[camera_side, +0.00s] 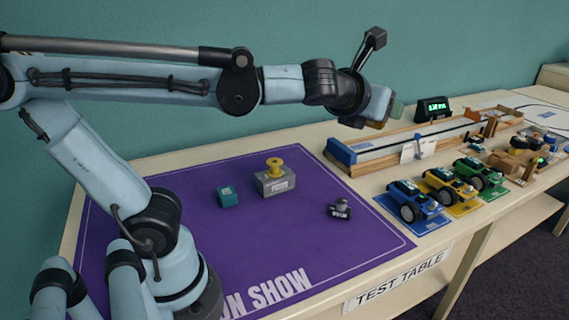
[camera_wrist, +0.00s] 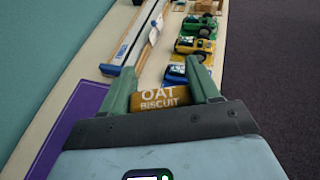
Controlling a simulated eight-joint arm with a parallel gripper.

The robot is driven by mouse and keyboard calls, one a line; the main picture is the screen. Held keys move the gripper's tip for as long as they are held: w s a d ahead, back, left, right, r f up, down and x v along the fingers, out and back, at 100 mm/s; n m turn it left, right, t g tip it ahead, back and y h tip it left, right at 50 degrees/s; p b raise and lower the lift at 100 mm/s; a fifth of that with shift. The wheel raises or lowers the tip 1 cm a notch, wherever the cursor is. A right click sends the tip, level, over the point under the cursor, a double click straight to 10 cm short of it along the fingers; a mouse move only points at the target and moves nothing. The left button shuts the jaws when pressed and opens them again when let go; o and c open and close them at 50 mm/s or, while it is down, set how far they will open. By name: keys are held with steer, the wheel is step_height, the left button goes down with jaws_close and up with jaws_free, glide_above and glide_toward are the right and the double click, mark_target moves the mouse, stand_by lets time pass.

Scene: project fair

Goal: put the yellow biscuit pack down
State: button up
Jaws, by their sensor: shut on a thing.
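The yellow biscuit pack (camera_wrist: 162,98), with white lettering reading "OAT BISCUIT", is between the two green fingers of my gripper (camera_wrist: 163,92) in the wrist view. My gripper is shut on it. In the side view my gripper (camera_side: 378,112) is raised above the table, near the right edge of the purple mat (camera_side: 240,215). Only a small brownish part of the pack (camera_side: 376,124) shows there, behind the wrist and fingers. The pack is held in the air, apart from the table.
On the mat stand a teal cube (camera_side: 228,197), a grey box (camera_side: 275,183) with a yellow spool (camera_side: 274,166), and a small dark camera-like object (camera_side: 340,209). A long track (camera_side: 400,144) and blue (camera_side: 413,199), yellow (camera_side: 449,187) and green toy cars (camera_side: 478,172) stand to the right. The mat has bare areas.

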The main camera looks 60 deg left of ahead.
steer(key=w+a+f+n+g+y, duration=0.2)
steer(key=a+f+n+g+y, duration=0.2)
steer(key=f, duration=0.5)
steer(key=w+a+f+n+g+y, duration=0.2)
steer(key=a+f+n+g+y, duration=0.2)
steer(key=a+f+n+g, duration=0.2)
step_height(320, 180, down, 3)
steer(key=shift+w+a+r+n+g, duration=0.1)
steer(key=shift+w+a+n+g, duration=0.25)
steer(key=shift+n, duration=0.65)
steer(key=shift+d, duration=0.1)
glide_above(324, 183)
step_height(324, 183, down, 7)
steer(key=shift+w, duration=0.1)
steer(key=shift+f, duration=1.8)
steer(key=shift+f, duration=0.25)
steer(key=o, duration=1)
